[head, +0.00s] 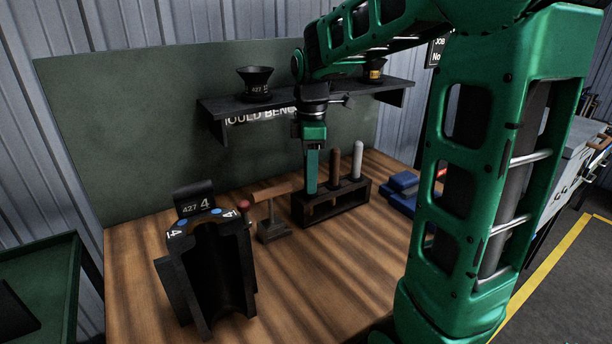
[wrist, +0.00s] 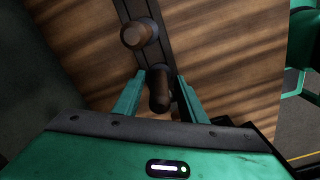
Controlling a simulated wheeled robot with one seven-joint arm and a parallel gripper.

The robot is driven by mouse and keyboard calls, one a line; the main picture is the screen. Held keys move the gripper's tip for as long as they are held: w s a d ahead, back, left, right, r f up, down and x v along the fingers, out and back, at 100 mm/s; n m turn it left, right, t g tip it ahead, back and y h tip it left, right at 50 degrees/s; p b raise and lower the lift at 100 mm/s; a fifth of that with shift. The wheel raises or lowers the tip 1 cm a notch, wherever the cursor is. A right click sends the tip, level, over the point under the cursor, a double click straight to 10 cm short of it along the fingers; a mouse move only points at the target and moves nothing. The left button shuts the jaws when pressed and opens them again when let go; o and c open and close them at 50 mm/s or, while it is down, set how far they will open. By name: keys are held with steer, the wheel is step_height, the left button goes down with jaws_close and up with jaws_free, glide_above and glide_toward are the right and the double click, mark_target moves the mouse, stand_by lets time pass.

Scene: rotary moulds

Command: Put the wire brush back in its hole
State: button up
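A dark tool block (head: 349,205) stands on the bench, with handles upright in it. My gripper (head: 312,188) points down over the block's left end. In the wrist view, a brown handle (wrist: 160,92) stands between my fingers, with a thin gap on each side. My gripper looks open around it. This handle may be the wire brush; its lower end is hidden. A second brown handle (head: 335,165), upright beside my gripper, also shows in the wrist view (wrist: 138,33). A pale grey handle (head: 357,160) stands at the right.
A dark open mould (head: 205,275) stands at front left. Between it and the block, a brown bar (head: 271,192) lies across a small stand (head: 272,231). Blue blocks (head: 402,187) lie right of the block. A shelf (head: 240,104) with dark funnels hangs behind. The front bench is clear.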

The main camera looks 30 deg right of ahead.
step_height(320, 180, up, 12)
steer(key=shift+r, duration=0.2)
steer(key=s+d+f+m, duration=0.1)
steer(key=s+f+m, duration=0.5)
steer(key=s, duration=0.2)
steer(key=s+d+f+m, duration=0.1)
steer(key=s+f+m, duration=0.5)
steer(key=s, duration=0.2)
steer(key=s+d+f+m, duration=0.1)
steer(key=s+f+m, duration=0.5)
steer(key=s, duration=0.3)
steer(key=shift+d+f+m, duration=0.25)
steer(key=shift+m, duration=0.25)
steer(key=shift+w+f, duration=0.25)
steer(key=shift+w, duration=0.5)
steer(key=shift+s, duration=0.15)
